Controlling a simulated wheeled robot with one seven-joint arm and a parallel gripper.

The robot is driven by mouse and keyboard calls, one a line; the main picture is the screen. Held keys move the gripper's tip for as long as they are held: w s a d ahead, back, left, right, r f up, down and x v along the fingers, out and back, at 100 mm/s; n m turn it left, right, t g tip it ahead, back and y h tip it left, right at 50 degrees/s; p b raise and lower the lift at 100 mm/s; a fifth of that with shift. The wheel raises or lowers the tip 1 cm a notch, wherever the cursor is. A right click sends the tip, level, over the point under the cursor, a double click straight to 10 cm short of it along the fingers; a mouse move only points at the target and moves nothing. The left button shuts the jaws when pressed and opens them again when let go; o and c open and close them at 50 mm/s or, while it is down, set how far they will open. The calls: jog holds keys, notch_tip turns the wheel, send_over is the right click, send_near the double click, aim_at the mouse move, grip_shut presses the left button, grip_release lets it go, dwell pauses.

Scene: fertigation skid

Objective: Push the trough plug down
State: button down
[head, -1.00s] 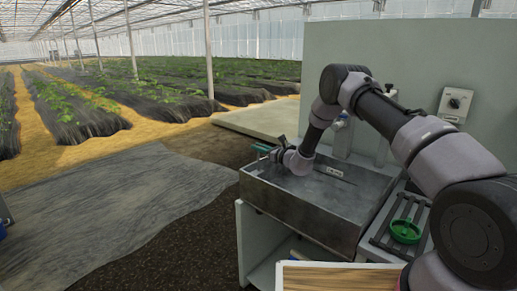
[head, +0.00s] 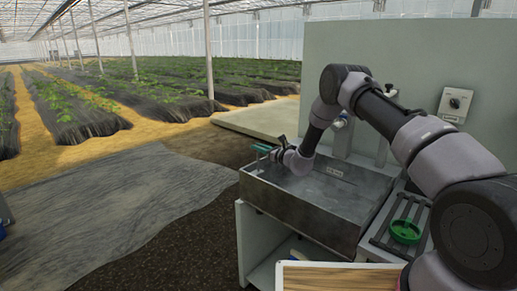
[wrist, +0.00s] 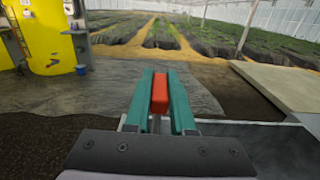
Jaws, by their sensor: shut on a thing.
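The grey metal trough (head: 305,212) stands in front of the pale panel in the head view. My gripper (head: 263,149) is at its far left corner, about level with the rim. In the wrist view my gripper (wrist: 160,95) has its two teal fingers closed on a red block (wrist: 160,93). I cannot tell whether this block is part of the trough plug. No plug is clearly seen in the trough; my arm hides part of the trough's inside.
A green round object (head: 405,231) lies on a dark rack (head: 380,236) right of the trough. A switch box (head: 455,104) is on the pale panel (head: 400,50). A wooden-topped board (head: 340,277) is at the front. Open ground lies left of the trough.

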jog(key=shift+f, duration=0.1)
send_over(259, 171)
jog(key=shift+w+a+f, duration=0.1)
jog(key=shift+w+f, duration=0.05)
jog(key=shift+f, duration=1)
jog(key=shift+w+f, duration=0.15)
jog(key=shift+f, duration=0.95)
jog(key=c, duration=0.8)
grip_release()
jog(key=shift+o, duration=0.2)
jog(key=v, duration=1)
jog(key=shift+s+d, duration=0.3)
